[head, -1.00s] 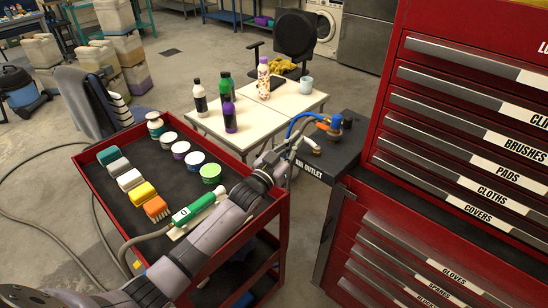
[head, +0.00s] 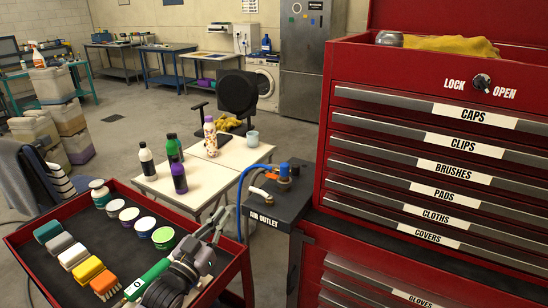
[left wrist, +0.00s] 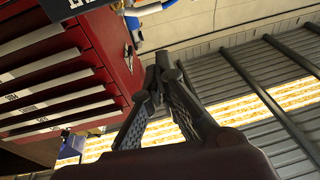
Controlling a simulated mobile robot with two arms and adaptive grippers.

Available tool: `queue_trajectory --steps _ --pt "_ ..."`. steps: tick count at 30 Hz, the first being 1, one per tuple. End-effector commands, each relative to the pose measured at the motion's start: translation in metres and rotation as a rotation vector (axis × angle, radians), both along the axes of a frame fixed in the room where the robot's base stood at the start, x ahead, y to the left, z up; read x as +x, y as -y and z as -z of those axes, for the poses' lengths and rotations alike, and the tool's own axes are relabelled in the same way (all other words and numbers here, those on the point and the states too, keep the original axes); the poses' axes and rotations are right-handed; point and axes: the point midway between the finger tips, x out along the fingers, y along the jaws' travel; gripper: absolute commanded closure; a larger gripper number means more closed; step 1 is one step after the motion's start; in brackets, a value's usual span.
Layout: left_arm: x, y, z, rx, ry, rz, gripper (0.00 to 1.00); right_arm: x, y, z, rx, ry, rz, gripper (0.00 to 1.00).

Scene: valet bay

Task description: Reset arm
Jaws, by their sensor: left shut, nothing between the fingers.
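My left gripper (head: 224,214) points up over the right side of the red cart (head: 28,232). It is shut and empty, and my arm comes up from the bottom of the picture. In the left wrist view its two dark fingers (left wrist: 164,62) meet at the tips, with nothing between them. That camera looks up past the red drawer cabinet at the ceiling. My right gripper is not in view.
The cart holds brushes (head: 73,256), tubs (head: 144,226) and a green tool (head: 150,272) partly hidden by my arm. The air outlet stand (head: 284,205) and red drawer cabinet (head: 326,170) are at right. Bottles (head: 179,177) stand on white tables behind.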

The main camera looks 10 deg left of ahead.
Motion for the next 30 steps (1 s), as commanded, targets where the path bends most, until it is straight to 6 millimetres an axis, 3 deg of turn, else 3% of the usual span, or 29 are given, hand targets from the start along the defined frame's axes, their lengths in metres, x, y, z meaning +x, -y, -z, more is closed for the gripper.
queue_trajectory --steps 5,8,12,16,21,30 --pt "-0.020 0.016 0.037 0.034 -0.154 -0.013 1.00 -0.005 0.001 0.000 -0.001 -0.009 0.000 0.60" --pt "-0.047 0.028 0.074 0.077 -0.326 -0.030 1.00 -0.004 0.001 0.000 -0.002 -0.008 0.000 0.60" --pt "-0.101 0.039 0.122 0.148 -0.589 -0.056 1.00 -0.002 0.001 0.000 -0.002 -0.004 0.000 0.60" --pt "-0.161 0.041 0.156 0.212 -0.827 -0.075 1.00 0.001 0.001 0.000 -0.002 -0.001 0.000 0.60" --pt "-0.227 0.038 0.177 0.269 -1.057 -0.092 1.00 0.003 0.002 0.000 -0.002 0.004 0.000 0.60" --pt "-0.314 0.032 0.186 0.322 -1.337 -0.105 1.00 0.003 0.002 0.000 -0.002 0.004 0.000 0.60"
